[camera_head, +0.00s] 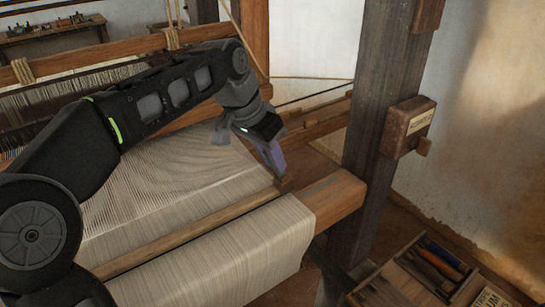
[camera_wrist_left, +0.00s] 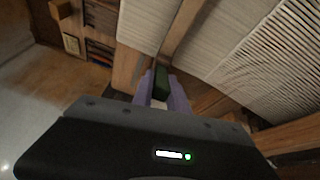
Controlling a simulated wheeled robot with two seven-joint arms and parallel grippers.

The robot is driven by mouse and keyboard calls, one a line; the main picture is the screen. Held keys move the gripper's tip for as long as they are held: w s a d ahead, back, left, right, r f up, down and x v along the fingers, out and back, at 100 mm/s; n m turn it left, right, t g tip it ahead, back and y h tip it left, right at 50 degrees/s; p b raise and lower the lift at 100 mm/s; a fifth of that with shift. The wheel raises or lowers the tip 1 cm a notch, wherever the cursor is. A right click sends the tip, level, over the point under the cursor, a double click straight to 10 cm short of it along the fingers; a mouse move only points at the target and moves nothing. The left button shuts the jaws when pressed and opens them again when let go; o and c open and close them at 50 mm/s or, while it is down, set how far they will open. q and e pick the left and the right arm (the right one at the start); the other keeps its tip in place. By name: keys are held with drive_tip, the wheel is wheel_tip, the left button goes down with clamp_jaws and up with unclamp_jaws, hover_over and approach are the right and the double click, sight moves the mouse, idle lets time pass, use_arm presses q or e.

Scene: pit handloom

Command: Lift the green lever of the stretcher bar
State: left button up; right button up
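The stretcher bar (camera_head: 190,234) is a long wooden strip lying across the pale cloth (camera_head: 170,180). It also shows in the wrist view (camera_wrist_left: 180,30), running up from the fingers. The dark green lever (camera_wrist_left: 161,82) is at the bar's near end in that view, between the two purple fingers of my left gripper (camera_wrist_left: 161,90). The fingers stand on either side of it with little or no gap; I cannot tell whether they press on it. In the head view my left gripper (camera_head: 275,165) points down at the bar's right end and hides the lever. My right gripper is not in view.
The front beam (camera_head: 335,197), with cloth wound on it, runs beside the bar. A dark wooden post (camera_head: 383,100) with a labelled block (camera_head: 408,127) rises just to the right. A compartmented tool box (camera_head: 405,285) stands at the lower right.

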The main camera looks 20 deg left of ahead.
use_arm(q)
clamp_jaws()
idle(0.8)
drive_tip(key=t+b, duration=0.1)
drive_tip(key=b, duration=0.2)
drive_tip(key=s+f+t+h+b, duration=0.1)
drive_tip(key=b, duration=0.3)
drive_tip(key=shift+a+f, duration=0.2)
drive_tip(key=shift+a, duration=0.15)
drive_tip(key=shift+r+b, duration=0.1)
drive_tip(key=shift+b, duration=0.25)
drive_tip(key=shift+r, duration=0.2)
drive_tip(key=o, duration=0.6)
unclamp_jaws()
drive_tip(key=shift+c, duration=0.2)
drive_tip(key=shift+s+r, duration=0.1)
